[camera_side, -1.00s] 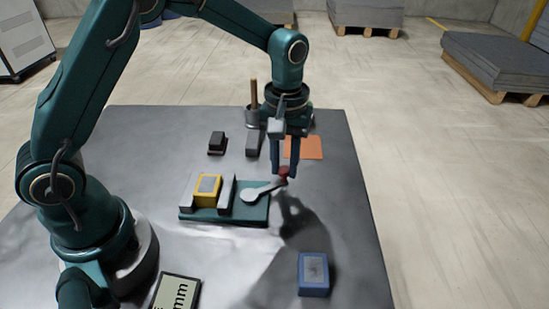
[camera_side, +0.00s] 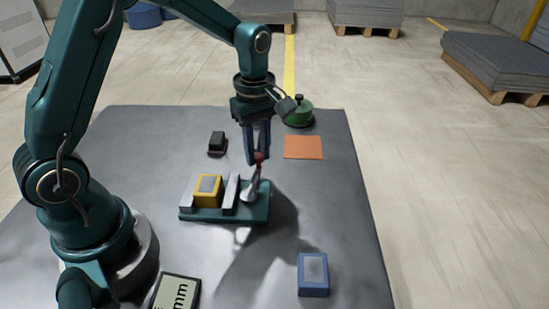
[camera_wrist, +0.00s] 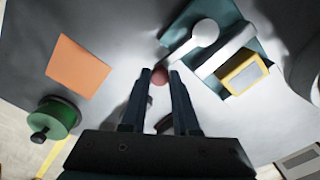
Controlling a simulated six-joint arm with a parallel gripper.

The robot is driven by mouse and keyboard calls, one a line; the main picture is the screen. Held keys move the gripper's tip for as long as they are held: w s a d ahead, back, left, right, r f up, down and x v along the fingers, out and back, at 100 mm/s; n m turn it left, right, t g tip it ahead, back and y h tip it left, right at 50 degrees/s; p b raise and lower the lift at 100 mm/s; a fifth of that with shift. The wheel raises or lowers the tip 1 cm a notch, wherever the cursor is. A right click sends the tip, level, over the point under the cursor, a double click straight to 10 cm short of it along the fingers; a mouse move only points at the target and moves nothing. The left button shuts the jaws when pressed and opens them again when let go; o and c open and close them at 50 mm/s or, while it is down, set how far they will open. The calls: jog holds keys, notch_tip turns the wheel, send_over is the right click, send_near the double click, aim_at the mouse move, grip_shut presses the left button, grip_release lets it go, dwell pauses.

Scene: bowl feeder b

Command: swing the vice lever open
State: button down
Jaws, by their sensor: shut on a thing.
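The vice has a teal base (camera_side: 258,213) with grey jaws (camera_side: 231,194) and a yellow block with a grey top (camera_side: 207,190) between them. A narrow gap seems to show between the block and the right jaw. The silver lever (camera_side: 250,190) pivots on the right part of the base and points away from the camera, slightly right. Its red knob (camera_side: 259,157) is at the free end. My gripper (camera_side: 257,153) points down and is shut on the knob. In the wrist view the knob (camera_wrist: 159,76) sits between the fingertips, with the lever (camera_wrist: 192,46) running up and right.
A blue block (camera_side: 313,275) stands at the front right. An orange mat (camera_side: 303,147), a green round object with a black knob (camera_side: 299,113) and a small black block (camera_side: 217,142) lie toward the back. A display reading "mm" (camera_side: 177,292) is at the front.

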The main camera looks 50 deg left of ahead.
jog(key=shift+s+a+n, duration=0.3)
jog(key=shift+a+n, duration=0.2)
jog(key=shift+n, duration=0.3)
jog(key=shift+s, duration=0.1)
jog(key=c, duration=0.6)
grip_release()
jog(key=shift+c, duration=0.2)
jog(key=shift+r, duration=2.6)
